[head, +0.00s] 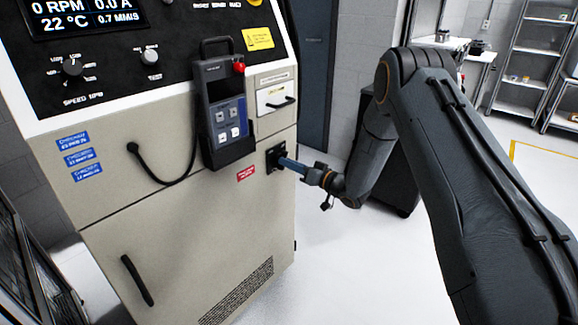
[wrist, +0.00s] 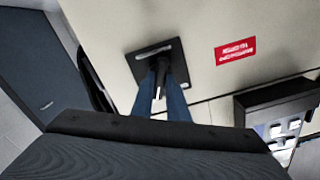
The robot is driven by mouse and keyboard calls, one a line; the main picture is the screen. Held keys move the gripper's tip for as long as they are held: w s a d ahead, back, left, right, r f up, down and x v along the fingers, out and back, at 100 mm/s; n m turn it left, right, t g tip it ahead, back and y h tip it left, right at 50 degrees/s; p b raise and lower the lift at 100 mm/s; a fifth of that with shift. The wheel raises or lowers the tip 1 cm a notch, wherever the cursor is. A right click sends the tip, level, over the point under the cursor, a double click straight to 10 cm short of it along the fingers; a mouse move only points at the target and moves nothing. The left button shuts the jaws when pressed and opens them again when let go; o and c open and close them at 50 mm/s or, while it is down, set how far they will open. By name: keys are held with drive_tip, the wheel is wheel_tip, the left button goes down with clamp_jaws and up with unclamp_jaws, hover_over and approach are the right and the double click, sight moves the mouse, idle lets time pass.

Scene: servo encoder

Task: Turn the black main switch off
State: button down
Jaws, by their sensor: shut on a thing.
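The black main switch (head: 272,157) is on the beige cabinet's front, near its right edge, below a small white panel with a black handle. In the wrist view, its dark square plate (wrist: 150,57) shows with the black switch handle (wrist: 161,78) standing out from it. My gripper (head: 284,161) reaches it from the right in the head view. In the wrist view, its two blue fingers (wrist: 160,88) are on either side of the switch handle and shut on it. The fingers hide part of the handle, and I cannot tell its exact angle.
A pendant (head: 222,115) with a red button hangs on the cabinet just left of the switch. A red label (head: 245,173) is beside the switch. The cabinet door handle (head: 137,280) is lower left. Open floor (head: 335,270) lies to the right.

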drive_tip(key=shift+f+n+b, duration=0.1)
drive_tip(key=shift+n+b, duration=2.15)
drive_tip(key=shift+n, duration=4.85)
drive_tip(key=c, duration=1.7)
unclamp_jaws()
drive_tip(key=v, duration=0.8)
drive_tip(key=shift+b, duration=0.3)
